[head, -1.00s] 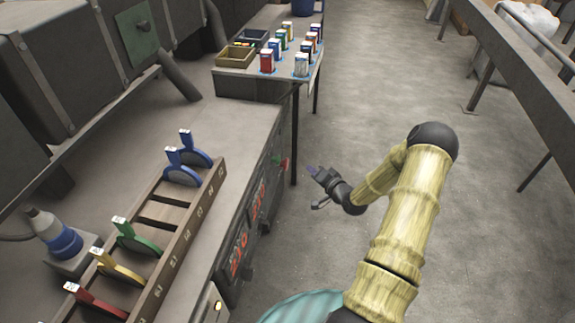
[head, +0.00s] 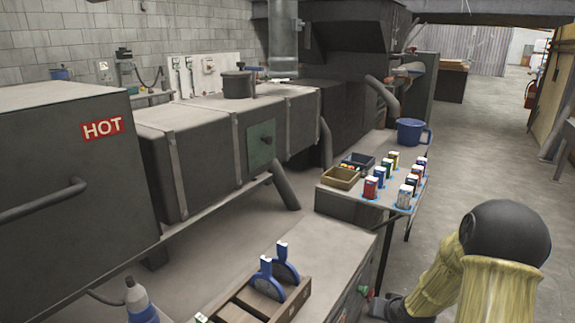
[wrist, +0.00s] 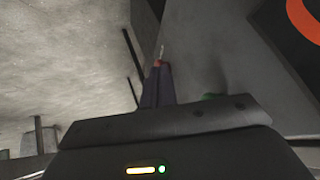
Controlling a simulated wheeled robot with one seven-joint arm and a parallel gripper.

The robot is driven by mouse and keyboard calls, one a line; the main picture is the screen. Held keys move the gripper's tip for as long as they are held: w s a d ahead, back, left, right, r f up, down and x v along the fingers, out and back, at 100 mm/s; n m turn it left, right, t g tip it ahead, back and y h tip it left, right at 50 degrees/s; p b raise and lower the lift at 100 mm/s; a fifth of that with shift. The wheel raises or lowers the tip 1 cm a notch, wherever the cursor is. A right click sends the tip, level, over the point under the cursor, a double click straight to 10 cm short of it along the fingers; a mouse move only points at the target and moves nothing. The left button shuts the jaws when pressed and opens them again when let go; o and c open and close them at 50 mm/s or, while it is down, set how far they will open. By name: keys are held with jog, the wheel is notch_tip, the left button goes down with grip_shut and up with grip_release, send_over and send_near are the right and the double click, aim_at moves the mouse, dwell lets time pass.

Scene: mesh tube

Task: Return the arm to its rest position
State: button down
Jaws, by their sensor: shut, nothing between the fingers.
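My gripper shows in the wrist view (wrist: 161,66), its narrow fingers together with nothing between them. Behind the fingertips are a grey surface and the floor. In the head view my yellow, straw-textured arm with a black joint stands at the bottom right. Only a dark part of the wrist shows at the bottom edge there, and the fingertips are out of frame.
A wooden rack (head: 262,300) with blue-handled pieces (head: 286,262) sits on the near bench. Beyond it, a small table (head: 335,197) holds bins, several small boxes and a blue mug (head: 411,132). A machine marked HOT (head: 102,129) stands left. Floor is open at right.

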jog(key=s+a+r+n+g, duration=0.1)
jog(key=s+a+r+g, duration=0.2)
jog(key=s, duration=0.4)
jog(key=s+a+r+n+h, duration=0.1)
jog(key=s+a+r, duration=0.3)
jog(key=s, duration=0.2)
jog(key=s+a+r+n+g, duration=0.1)
jog(key=s+a+r+g, duration=0.2)
jog(key=s, duration=0.4)
notch_tip(320, 180, up, 24)
jog(key=p, duration=2.3)
jog(key=shift+r+t+p, duration=0.25)
jog(key=shift+t+p, duration=0.05)
jog(key=shift+t, duration=0.1)
jog(key=shift+w+f, duration=0.1)
jog(key=shift+w, duration=0.1)
